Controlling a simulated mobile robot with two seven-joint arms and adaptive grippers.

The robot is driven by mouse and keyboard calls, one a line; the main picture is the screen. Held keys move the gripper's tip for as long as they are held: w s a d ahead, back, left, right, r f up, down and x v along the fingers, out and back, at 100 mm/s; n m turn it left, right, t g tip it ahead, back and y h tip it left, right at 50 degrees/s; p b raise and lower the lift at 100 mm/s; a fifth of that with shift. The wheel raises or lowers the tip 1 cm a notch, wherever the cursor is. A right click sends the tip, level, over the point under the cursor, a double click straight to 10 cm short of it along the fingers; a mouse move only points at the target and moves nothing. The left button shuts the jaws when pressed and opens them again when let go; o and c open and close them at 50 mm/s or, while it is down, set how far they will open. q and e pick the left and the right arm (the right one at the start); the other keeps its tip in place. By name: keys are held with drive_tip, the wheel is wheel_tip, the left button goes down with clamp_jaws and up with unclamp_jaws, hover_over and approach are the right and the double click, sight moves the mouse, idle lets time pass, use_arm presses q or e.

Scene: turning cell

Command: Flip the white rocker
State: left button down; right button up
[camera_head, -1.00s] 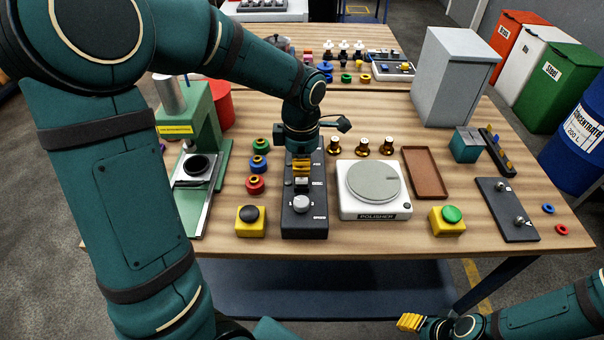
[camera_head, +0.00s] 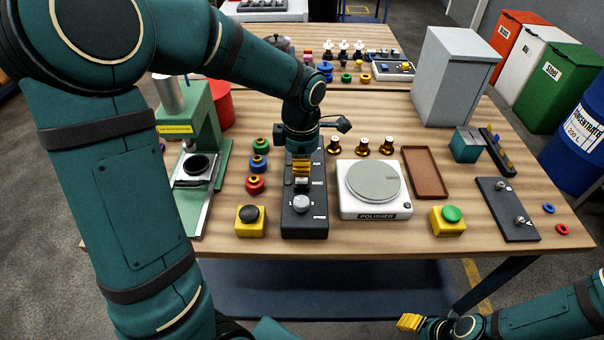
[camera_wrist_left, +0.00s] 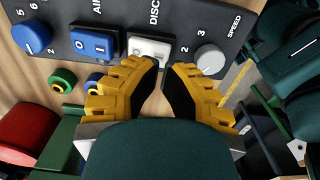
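The white rocker (camera_wrist_left: 149,48) sits on the dark control panel (camera_wrist_left: 120,13) by the label DISC, between a blue rocker (camera_wrist_left: 94,42) and a grey knob (camera_wrist_left: 211,59). Whether a tip touches the rocker I cannot tell. In the head view the left gripper (camera_head: 301,172) hides most of the rocker. My right gripper (camera_head: 408,322) is low, off the table's front; its finger gap does not show.
The white polisher (camera_head: 374,203) stands right of the panel. A yellow box with a black button (camera_head: 250,220) is on its left. Several coloured rings lie left of the panel, beside the green press (camera_head: 206,125). Brass parts (camera_head: 362,147) stand behind the polisher.

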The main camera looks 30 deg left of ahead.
use_arm(q)
drive_tip(key=shift+f+b, duration=1.35)
drive_tip(key=shift+f, duration=0.35)
idle(0.8)
drive_tip(key=shift+r, duration=0.1)
drive_tip(key=shift+r+p, duration=2.7)
drive_tip(key=shift+r, duration=0.75)
